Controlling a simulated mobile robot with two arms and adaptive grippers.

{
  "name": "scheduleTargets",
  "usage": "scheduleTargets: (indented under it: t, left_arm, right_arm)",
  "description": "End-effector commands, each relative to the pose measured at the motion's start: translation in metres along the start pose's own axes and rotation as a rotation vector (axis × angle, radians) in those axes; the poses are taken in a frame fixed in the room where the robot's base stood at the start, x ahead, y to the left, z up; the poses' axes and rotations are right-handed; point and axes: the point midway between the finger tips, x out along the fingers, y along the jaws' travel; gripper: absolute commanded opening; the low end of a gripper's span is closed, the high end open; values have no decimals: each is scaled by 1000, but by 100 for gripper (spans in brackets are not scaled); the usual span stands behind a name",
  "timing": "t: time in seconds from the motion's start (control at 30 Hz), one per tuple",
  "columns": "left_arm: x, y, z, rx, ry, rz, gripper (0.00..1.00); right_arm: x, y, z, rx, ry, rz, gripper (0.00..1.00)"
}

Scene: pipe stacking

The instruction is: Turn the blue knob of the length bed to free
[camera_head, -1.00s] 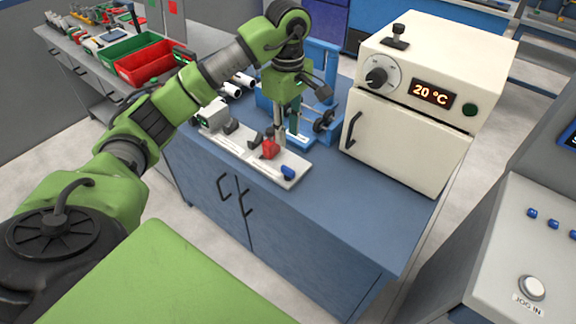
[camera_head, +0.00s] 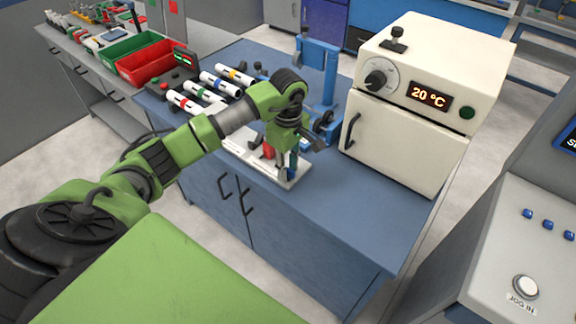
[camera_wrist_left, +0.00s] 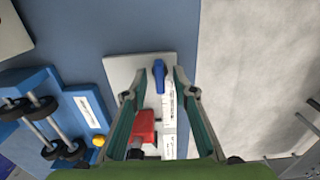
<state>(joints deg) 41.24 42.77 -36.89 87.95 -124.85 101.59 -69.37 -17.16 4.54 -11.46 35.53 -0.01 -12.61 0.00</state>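The blue knob (camera_wrist_left: 159,76) sits near the end of the white plate of the length bed (camera_wrist_left: 116,68), its long side running along the plate. My left gripper (camera_wrist_left: 158,92) is open and points down at it, one finger on each side, with a gap to the knob on both sides. In the head view my left gripper (camera_head: 287,168) is over the near right end of the length bed (camera_head: 238,149) and mostly hides the knob. A red block (camera_wrist_left: 144,126) stands on the plate between the fingers, farther back. My right gripper is in neither view.
A blue stand with rollers (camera_head: 327,85) is close behind the bed. A cream oven (camera_head: 405,140) reading 20 °C stands to the right. Several white pipes with coloured bands (camera_head: 215,85) lie behind my arm. The cabinet top in front of the oven is clear.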

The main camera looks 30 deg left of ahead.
Motion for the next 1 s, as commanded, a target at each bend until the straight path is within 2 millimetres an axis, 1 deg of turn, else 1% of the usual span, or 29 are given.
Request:
scheduleTargets:
  t: [0.07, 0.17, 0.2, 0.47, 0.63, 0.87, 1.0]
  left_arm:
    - [0, 0, 0, 0, 0, 0, 26]
    - [0, 0, 0, 0, 0, 0, 2]
    - [0, 0, 0, 0, 0, 0, 0]
    - [0, 0, 0, -6, 0, 1, 0]
    - [0, 1, -1, -47, 2, 2, 0]
    - [0, 1, -1, -185, 1, 3, 0]
    - [0, 1, -1, -309, 2, 2, 0]
  right_arm:
    - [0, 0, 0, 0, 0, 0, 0]
    - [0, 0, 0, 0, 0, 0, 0]
    - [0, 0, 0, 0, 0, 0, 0]
    - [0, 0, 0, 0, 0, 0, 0]
    - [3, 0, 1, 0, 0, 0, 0]
    - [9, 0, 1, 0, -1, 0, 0]
    - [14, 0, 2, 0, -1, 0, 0]
